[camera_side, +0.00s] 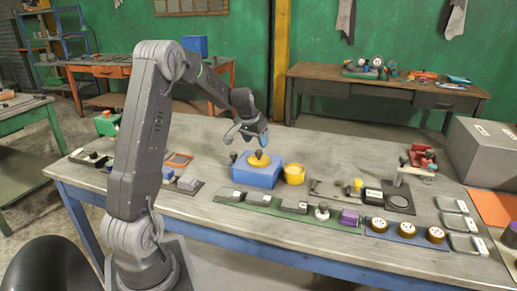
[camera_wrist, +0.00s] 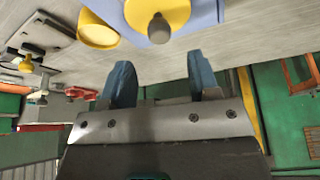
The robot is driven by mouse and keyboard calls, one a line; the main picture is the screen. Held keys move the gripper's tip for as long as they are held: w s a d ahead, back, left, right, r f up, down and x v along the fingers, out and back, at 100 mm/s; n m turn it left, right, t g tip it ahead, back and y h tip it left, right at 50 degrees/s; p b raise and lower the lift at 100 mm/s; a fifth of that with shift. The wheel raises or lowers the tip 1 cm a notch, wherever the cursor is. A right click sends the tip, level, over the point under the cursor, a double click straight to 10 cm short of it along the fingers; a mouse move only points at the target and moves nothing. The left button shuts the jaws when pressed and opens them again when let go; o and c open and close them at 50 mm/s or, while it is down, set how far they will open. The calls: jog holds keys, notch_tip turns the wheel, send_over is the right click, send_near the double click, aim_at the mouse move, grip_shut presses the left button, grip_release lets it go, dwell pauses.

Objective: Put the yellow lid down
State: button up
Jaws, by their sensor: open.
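The yellow lid (camera_side: 251,161) lies on top of the blue box (camera_side: 257,178), with a dark knob standing up from it. In the wrist view the yellow lid (camera_wrist: 176,9) and its grey knob are cut by the top edge, over the blue box (camera_wrist: 208,14). My gripper (camera_side: 247,138) is above the lid and apart from it. Its two blue fingers (camera_wrist: 161,75) are spread, with nothing between them. A yellow cup (camera_side: 294,174) stands just right of the box; it also shows in the wrist view (camera_wrist: 97,32).
A green strip (camera_side: 270,209) with grey blocks and a purple block (camera_side: 349,217) lies in front of the box. A stand with a red part (camera_side: 420,157) and a large grey case (camera_side: 478,150) are at the right. The tabletop behind the cup is clear.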

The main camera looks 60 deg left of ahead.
jog(key=s+d+r+m, duration=0.15)
jog(key=d+r, duration=0.25)
jog(key=d, duration=0.4)
jog(key=s+d+r+m+h, duration=0.1)
jog(key=s+d+r, duration=0.25)
jog(key=d, duration=0.45)
jog(key=s+d+r+m, duration=0.1)
jog(key=s+d+r, duration=0.1)
jog(key=d+r, duration=0.45)
jog(key=s+d+f+m+t+h, duration=0.1)
jog(key=s+d+f+m, duration=0.1)
jog(key=s+d, duration=1.1)
jog(key=shift+d+f+t, duration=0.2)
jog(key=shift+f+t, duration=0.1)
jog(key=shift+f, duration=0.35)
